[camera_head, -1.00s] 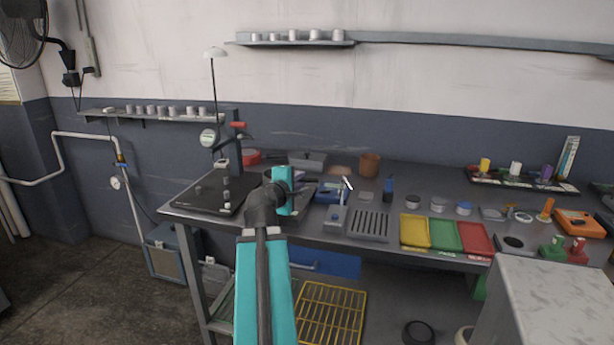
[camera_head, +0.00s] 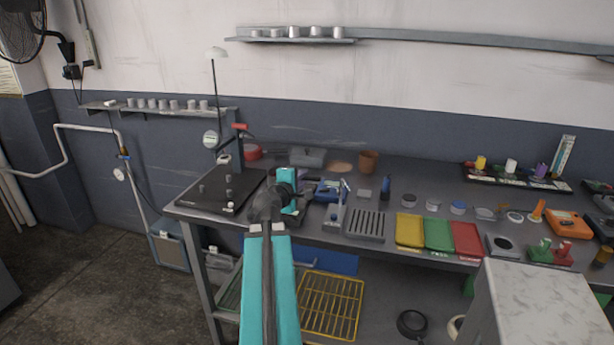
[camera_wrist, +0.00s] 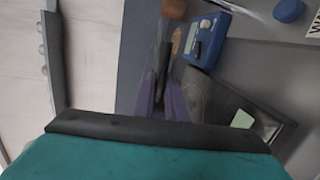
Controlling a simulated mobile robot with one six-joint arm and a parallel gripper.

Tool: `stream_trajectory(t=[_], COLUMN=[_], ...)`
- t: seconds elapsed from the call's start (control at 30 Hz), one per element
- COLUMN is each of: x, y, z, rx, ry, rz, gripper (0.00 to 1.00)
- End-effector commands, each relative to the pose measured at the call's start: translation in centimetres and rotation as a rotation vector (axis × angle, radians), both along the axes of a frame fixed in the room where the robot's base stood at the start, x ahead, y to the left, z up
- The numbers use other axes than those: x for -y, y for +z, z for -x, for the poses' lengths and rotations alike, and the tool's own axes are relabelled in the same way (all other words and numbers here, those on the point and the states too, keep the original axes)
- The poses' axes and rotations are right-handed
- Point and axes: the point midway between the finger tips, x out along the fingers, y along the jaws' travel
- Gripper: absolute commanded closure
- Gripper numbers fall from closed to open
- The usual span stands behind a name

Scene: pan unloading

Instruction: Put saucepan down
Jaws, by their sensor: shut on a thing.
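My gripper (camera_wrist: 163,98) shows in the wrist view as two purple fingers close together on a slim dark piece, which I take to be the saucepan's handle (camera_wrist: 163,62). The saucepan's body cannot be made out clearly. In the head view my teal and dark arm reaches over the left part of the grey workbench (camera_head: 392,240) and hides the fingers and most of what they hold. I cannot tell whether the saucepan touches the bench.
A blue device (camera_head: 328,189) stands just right of my wrist; it also shows in the wrist view (camera_wrist: 207,40). A black plate with a stand (camera_head: 215,190) is at the left. A brown cup (camera_head: 368,161) stands behind. Coloured trays (camera_head: 438,234) lie farther right.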

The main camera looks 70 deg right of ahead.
Motion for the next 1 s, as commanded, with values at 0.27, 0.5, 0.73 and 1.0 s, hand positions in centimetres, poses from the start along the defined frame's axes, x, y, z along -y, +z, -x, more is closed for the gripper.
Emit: stream_trajectory(t=[0.27,0.5,0.73,1.0], x=[0.6,1.5,4.1,5.3], y=[0.3,-0.1,-0.4,-0.6], z=[-0.1,-0.2,-0.3,-0.4], rx=[0.001,-0.001,0.001,0.0], ry=[0.004,0.006,0.007,0.007], rz=[-0.001,-0.003,-0.005,-0.003], gripper=[1.0,1.0,1.0,1.0])
